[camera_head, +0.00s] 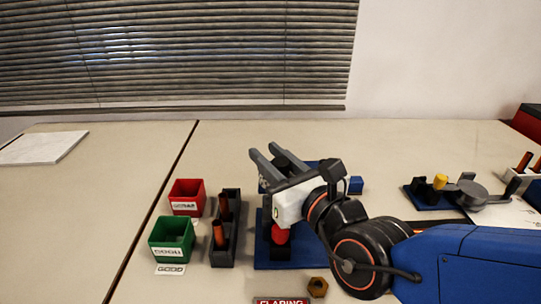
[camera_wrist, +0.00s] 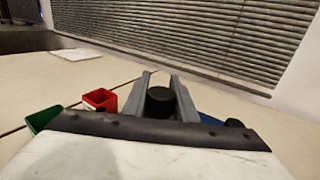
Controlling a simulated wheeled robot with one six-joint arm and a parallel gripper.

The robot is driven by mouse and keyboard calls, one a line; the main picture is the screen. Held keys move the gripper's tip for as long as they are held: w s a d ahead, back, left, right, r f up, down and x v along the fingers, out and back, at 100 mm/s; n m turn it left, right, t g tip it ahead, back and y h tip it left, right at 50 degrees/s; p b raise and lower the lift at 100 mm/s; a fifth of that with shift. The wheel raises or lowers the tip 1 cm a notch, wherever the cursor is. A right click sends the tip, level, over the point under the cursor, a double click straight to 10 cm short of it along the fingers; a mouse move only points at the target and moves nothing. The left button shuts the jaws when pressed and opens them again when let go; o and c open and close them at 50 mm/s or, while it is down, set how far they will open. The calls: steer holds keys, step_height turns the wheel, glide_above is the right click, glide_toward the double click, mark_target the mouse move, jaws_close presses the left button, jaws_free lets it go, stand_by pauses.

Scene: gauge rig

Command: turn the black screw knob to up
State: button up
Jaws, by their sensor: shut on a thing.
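The black screw knob (camera_wrist: 159,98) shows in the wrist view as a dark round cap between the two grey fingers. In the head view the knob (camera_head: 284,160) is partly hidden by my gripper (camera_head: 265,151). My gripper is shut on the knob, and the fingertips reach past it. The fingers (camera_wrist: 160,76) lie on its left and right sides in the wrist view. The knob belongs to a rig on a blue base (camera_head: 262,255), mostly covered by my arm. Any pointer or mark on the knob cannot be made out.
A red part (camera_head: 280,234) stands on the blue base below my wrist. A red bin (camera_head: 187,196), a green bin (camera_head: 171,240) and a dark rack (camera_head: 233,228) with copper-coloured pegs stand left. A brass nut (camera_head: 318,287) lies in front. A second blue fixture (camera_head: 428,202) sits right. The left table is mostly clear.

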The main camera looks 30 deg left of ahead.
stand_by(0.4)
steer(key=o, duration=1)
steer(key=shift+o, duration=0.2)
